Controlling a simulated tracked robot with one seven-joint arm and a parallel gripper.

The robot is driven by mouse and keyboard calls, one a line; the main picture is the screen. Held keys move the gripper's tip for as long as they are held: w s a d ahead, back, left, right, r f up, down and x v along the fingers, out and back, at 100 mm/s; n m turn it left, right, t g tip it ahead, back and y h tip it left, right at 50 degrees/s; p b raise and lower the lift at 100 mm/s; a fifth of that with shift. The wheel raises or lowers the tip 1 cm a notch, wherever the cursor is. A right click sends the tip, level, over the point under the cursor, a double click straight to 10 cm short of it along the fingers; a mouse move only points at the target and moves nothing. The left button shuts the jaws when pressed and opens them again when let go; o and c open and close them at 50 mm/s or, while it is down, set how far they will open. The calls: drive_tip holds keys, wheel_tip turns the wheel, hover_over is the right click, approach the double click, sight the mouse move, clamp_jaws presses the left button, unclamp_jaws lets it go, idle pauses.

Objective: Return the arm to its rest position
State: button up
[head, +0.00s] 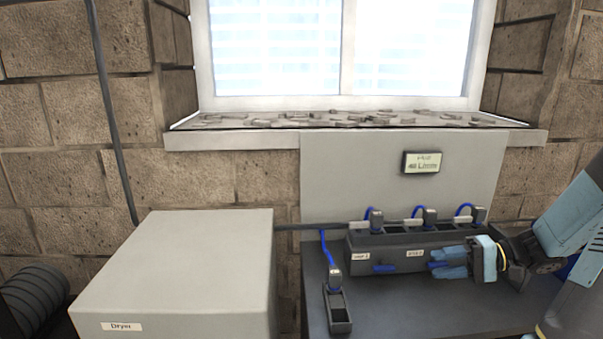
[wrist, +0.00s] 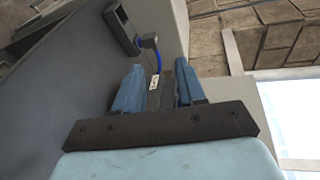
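My gripper (head: 436,264) is at the right in the head view, level with the front of a dark block (head: 360,244). Its two blue fingers point left and stand apart. In the wrist view my gripper (wrist: 158,66) shows a clear gap between the fingers, with nothing seen clamped. Part of the dark block with a white label (wrist: 154,82) shows beyond that gap.
Several plugs with blue cables (head: 424,216) stand on the block. A small dark holder (head: 339,312) with a cabled plug is on the dark table (head: 425,312). A grey box marked Dryer (head: 180,270) stands left. A grey panel (head: 350,175) with a display (head: 422,162) rises behind, below a window.

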drive_tip(key=s+a+r+n+t+h, duration=0.1)
drive_tip(key=s+a+r+h, duration=0.4)
drive_tip(key=r, duration=0.4)
drive_tip(key=s+a+r+n+t+h, duration=0.2)
drive_tip(key=s+a+r+h, duration=0.3)
drive_tip(key=h, duration=0.5)
drive_tip(key=v, duration=0.4)
drive_tip(key=shift+s+a, duration=0.25)
drive_tip(key=shift+a, duration=0.05)
drive_tip(key=shift+a+r, duration=0.1)
